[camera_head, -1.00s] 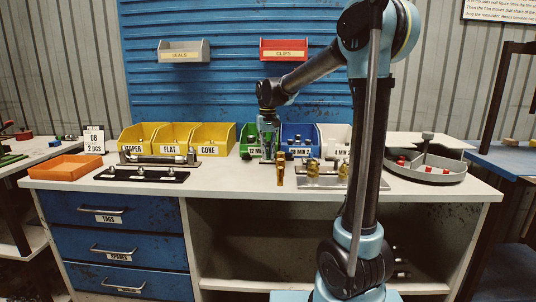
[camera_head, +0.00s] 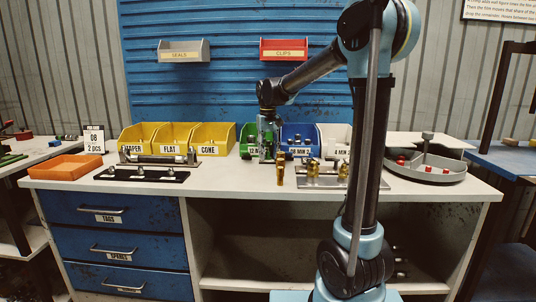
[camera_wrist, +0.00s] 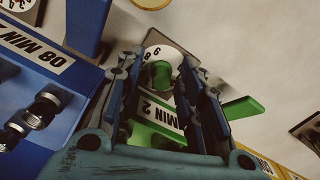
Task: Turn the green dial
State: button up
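The green dial (camera_wrist: 160,76) shows in the wrist view as a green knob on a pale plate with black numerals. It lies beyond the front of the green bin (camera_wrist: 152,138), whose label reads in part "MIN 2". My gripper (camera_wrist: 160,68) has one finger on each side of the dial, with a visible gap between the fingers. Whether a fingertip touches the knob I cannot tell. In the head view my gripper (camera_head: 267,156) points down in front of the green bin (camera_head: 247,138) and hides part of its label. The dial cannot be made out there.
A blue bin (camera_head: 298,134) stands right of the green one, and yellow bins (camera_head: 172,136) stand to the left. A grey round tray (camera_head: 425,170) is at the right. The bench front is clear at centre left.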

notch_tip(320, 180, up, 12)
dwell(0.8)
notch_tip(320, 180, up, 6)
send_over(268, 152)
jog(key=shift+n, duration=0.4)
jog(key=f, duration=1.7)
jog(key=shift+w+f, duration=0.25)
jog(key=shift+w, duration=0.1)
grip_shut()
